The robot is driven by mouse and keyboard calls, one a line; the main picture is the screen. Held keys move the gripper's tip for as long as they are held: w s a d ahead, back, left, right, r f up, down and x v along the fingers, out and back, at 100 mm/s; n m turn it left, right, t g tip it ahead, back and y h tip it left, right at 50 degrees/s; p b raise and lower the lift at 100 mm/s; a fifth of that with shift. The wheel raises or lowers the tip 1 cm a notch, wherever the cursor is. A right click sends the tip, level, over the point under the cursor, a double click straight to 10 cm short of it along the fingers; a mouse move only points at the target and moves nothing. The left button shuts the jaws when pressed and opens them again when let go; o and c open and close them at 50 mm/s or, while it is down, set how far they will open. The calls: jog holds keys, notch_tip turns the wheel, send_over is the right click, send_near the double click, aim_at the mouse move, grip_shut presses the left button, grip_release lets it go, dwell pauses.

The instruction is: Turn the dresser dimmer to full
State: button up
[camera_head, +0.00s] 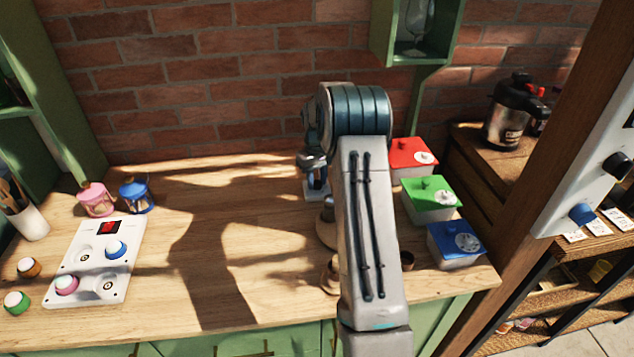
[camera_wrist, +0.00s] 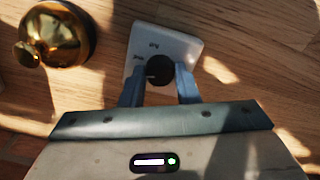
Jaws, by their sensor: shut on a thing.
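The dimmer is a small white plate (camera_wrist: 178,42) with a round black knob (camera_wrist: 159,69) and small dark marks beside the knob, seen in the wrist view. In the head view, a small part of a white plate (camera_head: 317,194) shows on the wooden top, below my gripper. My gripper (camera_wrist: 159,78) has one blue-grey finger on each side of the knob and is shut on it. In the head view my gripper (camera_head: 314,178) is partly hidden by my arm. The knob is hidden there. A pale line on the knob is too small to read exactly.
A shiny brass object (camera_wrist: 62,38) stands left of the dimmer. Red (camera_head: 410,158), green (camera_head: 430,200) and blue (camera_head: 456,245) lidded boxes stand right of my arm. A white panel with knobs (camera_head: 95,262) lies at left. The tabletop between is clear.

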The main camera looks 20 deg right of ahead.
aim_at(317, 182)
jog(key=m+b, duration=0.1)
jog(key=m, duration=0.2)
jog(key=shift+m, duration=0.3)
jog(key=m, duration=0.4)
jog(key=shift+m, duration=0.3)
jog(key=m, duration=0.4)
jog(key=shift+m, duration=2.2)
jog(key=o, duration=1)
jog(key=shift+c, duration=0.2)
notch_tip(317, 182, up, 14)
jog(key=b, duration=0.1)
